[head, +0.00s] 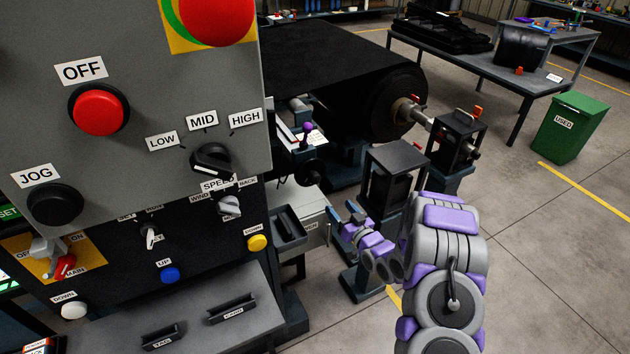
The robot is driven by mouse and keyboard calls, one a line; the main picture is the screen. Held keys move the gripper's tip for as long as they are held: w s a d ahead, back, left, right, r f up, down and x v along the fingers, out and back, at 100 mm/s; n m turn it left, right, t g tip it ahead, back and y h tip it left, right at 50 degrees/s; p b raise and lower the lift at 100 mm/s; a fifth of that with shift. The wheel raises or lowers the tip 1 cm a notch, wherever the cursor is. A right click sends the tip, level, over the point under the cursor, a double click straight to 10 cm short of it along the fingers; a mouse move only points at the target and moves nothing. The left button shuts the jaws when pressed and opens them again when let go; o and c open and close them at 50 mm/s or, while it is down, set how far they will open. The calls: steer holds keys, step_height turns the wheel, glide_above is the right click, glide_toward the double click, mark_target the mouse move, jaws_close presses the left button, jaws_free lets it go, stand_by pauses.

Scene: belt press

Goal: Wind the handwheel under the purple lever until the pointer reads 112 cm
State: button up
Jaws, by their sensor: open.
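The purple lever (307,128) shows as a small purple knob on a dark stem, just right of the grey control panel. A dark handwheel (309,173) sits below it, partly in shadow. A pale plate (291,138) lies beside the lever; I cannot make out a pointer or any reading. My gripper (343,210) is open and empty, at the end of my purple and grey arm. In the picture it is below and to the right of the handwheel, apart from it.
The control panel (222,60) fills the left side. A black roll (385,105) on a shaft stands behind, with dark stands (395,160) close beside my gripper. A green bin (570,128) and a table (470,68) are at the back right. The floor at right is clear.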

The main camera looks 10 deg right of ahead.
mark_target(317, 182)
steer(key=b+x, duration=0.3)
steer(key=x, duration=1.3)
steer(key=shift+w+a, duration=0.1)
steer(key=shift+w, duration=0.25)
steer(key=shift+c, duration=0.3)
steer(key=c, duration=1)
